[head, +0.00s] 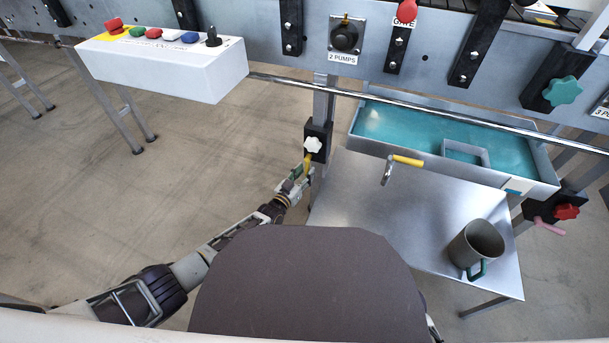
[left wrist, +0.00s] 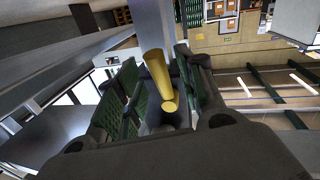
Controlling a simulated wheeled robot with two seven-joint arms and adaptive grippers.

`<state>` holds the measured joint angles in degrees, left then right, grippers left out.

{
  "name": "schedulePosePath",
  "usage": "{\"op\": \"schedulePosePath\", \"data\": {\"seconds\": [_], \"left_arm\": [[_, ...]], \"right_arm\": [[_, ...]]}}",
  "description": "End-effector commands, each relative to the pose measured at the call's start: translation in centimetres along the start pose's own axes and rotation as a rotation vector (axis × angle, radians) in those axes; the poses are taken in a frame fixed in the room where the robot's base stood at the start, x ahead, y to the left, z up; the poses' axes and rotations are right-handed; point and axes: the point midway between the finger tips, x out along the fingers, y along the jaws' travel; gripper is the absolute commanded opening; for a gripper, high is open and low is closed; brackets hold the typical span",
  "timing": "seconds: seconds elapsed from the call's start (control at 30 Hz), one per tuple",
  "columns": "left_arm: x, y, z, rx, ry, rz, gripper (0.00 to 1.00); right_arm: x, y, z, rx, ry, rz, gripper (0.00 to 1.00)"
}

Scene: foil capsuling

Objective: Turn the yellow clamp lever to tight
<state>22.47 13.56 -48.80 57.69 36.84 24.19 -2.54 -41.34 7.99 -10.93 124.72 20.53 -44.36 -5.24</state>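The yellow clamp lever (head: 308,160) sits just below a white star knob (head: 313,144) on a black clamp block (head: 318,133), on an upright post under the conveyor. My left gripper (head: 299,176) is at the lever, reaching up from below. In the left wrist view the lever (left wrist: 157,74) stands between the two green-padded fingers of the left gripper (left wrist: 155,92). The fingers are apart, with a gap on the lever's left side; whether the right finger touches it I cannot tell. The lever's far end is partly hidden. My right gripper is out of view.
A steel table (head: 360,205) is right of the post, with a grey mug (head: 476,243) on it. A tap with another yellow handle (head: 407,160) is above the table, near a teal-lined tray (head: 400,126). A control box (head: 165,62) is upper left. Floor at left is clear.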

Motion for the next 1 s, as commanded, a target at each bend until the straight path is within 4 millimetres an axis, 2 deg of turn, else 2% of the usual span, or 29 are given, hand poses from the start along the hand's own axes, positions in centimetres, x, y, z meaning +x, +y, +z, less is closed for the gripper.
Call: {"op": "schedulePosePath", "data": {"seconds": [0.37,0.67,1.0], "left_arm": [[0.2,0.02,0.01,0.0,-0.001,0.0,0.38],[0.19,0.01,0.02,0.001,-0.001,0.0,0.01],[0.18,0.01,0.02,-0.001,0.0,0.0,0.0]], "right_arm": [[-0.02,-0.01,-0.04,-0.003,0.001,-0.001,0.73],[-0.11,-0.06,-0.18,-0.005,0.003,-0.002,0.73],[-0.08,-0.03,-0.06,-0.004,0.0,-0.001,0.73]]}}
